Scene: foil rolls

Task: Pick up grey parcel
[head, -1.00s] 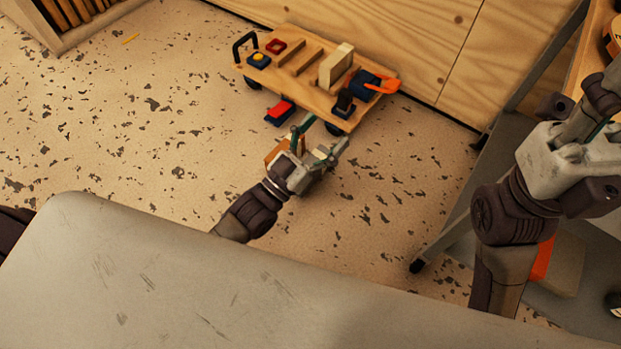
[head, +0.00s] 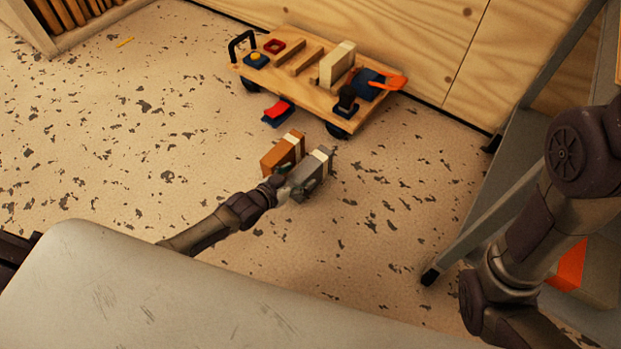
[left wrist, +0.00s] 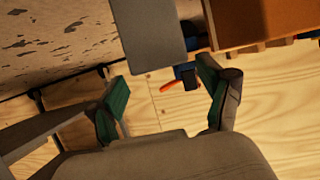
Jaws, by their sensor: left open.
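The grey parcel (head: 311,172), a box with a pale band, stands on the floor close to the right of an orange-brown parcel (head: 282,153). My left gripper (head: 299,187) is at the grey parcel's near side and partly covers it. In the left wrist view the grey parcel (left wrist: 149,38) lies ahead, between the lines of the two open fingers (left wrist: 161,76). The brown parcel (left wrist: 262,20) is at the upper right there, beyond the right finger. I cannot tell whether a finger touches the grey parcel. My right gripper is out of view.
A wooden cart (head: 306,68) with blocks and tools on it stands behind the parcels, against the plywood wall. A red and blue item (head: 278,112) lies before it. A grey metal frame (head: 480,195) stands at the right. The speckled floor left of the parcels is mostly clear.

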